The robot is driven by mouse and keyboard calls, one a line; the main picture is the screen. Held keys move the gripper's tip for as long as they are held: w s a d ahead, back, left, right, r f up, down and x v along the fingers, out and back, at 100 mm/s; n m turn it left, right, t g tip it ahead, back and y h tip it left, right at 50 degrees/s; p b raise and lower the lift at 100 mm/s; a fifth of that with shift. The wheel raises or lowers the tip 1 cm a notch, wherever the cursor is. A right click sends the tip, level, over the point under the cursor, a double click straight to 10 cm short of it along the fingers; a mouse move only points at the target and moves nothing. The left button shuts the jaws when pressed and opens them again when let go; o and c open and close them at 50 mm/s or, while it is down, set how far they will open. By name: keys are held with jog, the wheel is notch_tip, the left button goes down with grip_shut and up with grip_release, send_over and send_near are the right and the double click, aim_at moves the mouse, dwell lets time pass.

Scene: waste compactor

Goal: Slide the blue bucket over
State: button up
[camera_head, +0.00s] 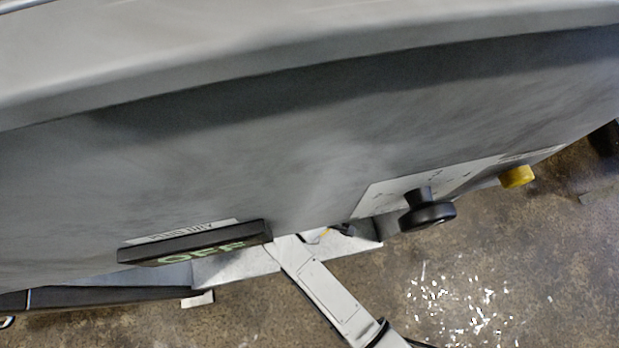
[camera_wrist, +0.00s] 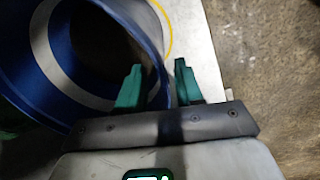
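The blue bucket (camera_wrist: 20,65) fills the left of the wrist view. It is round, with a pale band inside and a dark, shadowed interior. My gripper (camera_wrist: 157,66) has two green fingers standing apart. The bucket's wall passes between them, one finger on the inner side and one on the outer side. The fingers do not look closed on the wall, though contact is hard to tell. The bucket cannot be made out in the head view, where the grey machine covers most of the picture.
In the head view the grey machine (camera_head: 300,130) carries a display reading OFF (camera_head: 195,243), a black knob (camera_head: 428,214) and a yellow button (camera_head: 516,177). A pale plate (camera_wrist: 200,45) with a yellow curved line lies beside the bucket. Brown floor (camera_head: 540,270) with scattered bright flecks is at lower right.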

jog(key=shift+w+f+b, duration=0.2)
jog(key=shift+f+b, duration=0.4)
jog(key=shift+f, duration=1.2)
grip_shut()
